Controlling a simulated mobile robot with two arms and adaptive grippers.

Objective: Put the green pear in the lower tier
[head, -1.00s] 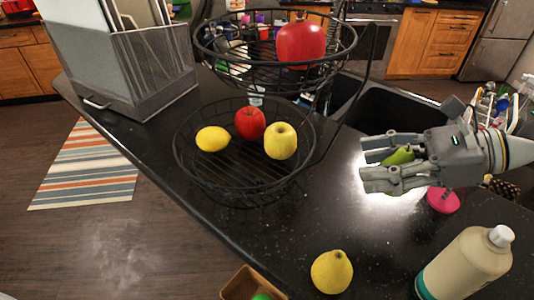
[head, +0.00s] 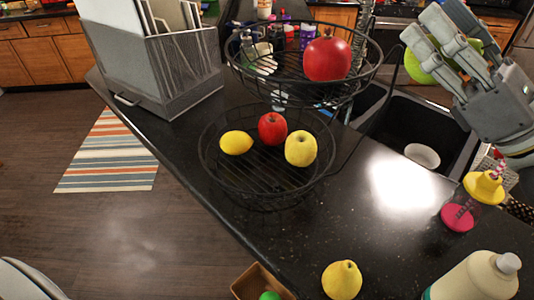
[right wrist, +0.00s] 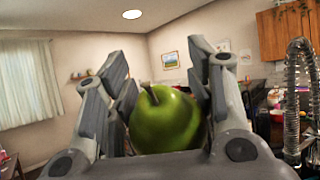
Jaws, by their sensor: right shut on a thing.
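The green pear (head: 421,66) is held between the fingers of my right gripper (head: 434,24), at the upper right of the head view. The lower tier (head: 258,180) is a black wire basket at the middle left, holding a lemon (head: 236,142), a red apple (head: 272,128) and a yellow apple (head: 300,148). The pear is to the right of the basket and apart from it. My left gripper is not in view.
The upper wire tier (head: 262,92) holds a pomegranate (head: 327,59) and overhangs the lower one. A pink-based cup (head: 459,217), a yellow fruit (head: 342,280) and a bottle (head: 475,280) stand on the counter.

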